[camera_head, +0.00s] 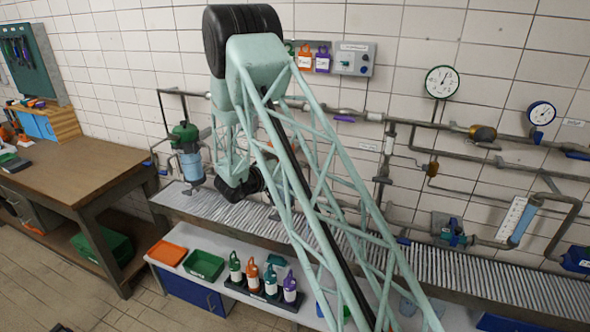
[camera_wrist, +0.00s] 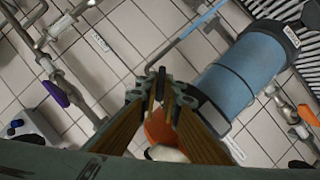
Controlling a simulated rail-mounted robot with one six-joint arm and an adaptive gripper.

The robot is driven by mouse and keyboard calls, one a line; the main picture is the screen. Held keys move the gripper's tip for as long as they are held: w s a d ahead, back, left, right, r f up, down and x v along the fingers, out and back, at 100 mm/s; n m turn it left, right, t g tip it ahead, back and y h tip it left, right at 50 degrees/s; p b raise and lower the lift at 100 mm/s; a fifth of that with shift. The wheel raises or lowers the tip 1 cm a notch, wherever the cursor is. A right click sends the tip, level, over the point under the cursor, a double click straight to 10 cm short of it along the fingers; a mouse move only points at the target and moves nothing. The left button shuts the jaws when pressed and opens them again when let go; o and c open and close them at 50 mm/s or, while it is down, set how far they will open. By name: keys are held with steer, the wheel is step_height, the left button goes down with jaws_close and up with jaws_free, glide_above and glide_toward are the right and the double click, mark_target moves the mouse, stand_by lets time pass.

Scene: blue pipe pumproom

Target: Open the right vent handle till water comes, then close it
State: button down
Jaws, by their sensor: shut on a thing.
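In the wrist view my gripper (camera_wrist: 161,86) is shut on a small dark upright piece, which appears to be the vent handle; the fingertips cover much of it. A blue cylindrical housing (camera_wrist: 238,72) with a dark collar is just right of the fingertips. In the head view a blue housing (camera_head: 191,166) under a green head (camera_head: 183,136) stands against the wall, left of my arm. My arm hides most of the gripper there. I see no running water.
Grey wall pipes (camera_wrist: 64,78) run left of my gripper in the wrist view. In the head view, a slatted ledge (camera_head: 445,264) runs under the pipework, and a wooden bench (camera_head: 75,168) stands left.

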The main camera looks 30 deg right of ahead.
steer(key=c, duration=3.1)
jaws_free()
steer(key=shift+a, duration=0.1)
steer(key=v, duration=1.1)
steer(key=shift+s+a+r, duration=0.15)
steer(key=shift+s+a, duration=0.1)
steer(key=shift+a, duration=0.05)
steer(key=shift+s+f+b, duration=0.1)
steer(key=shift+f+b, duration=0.15)
steer(key=shift+b, duration=0.65)
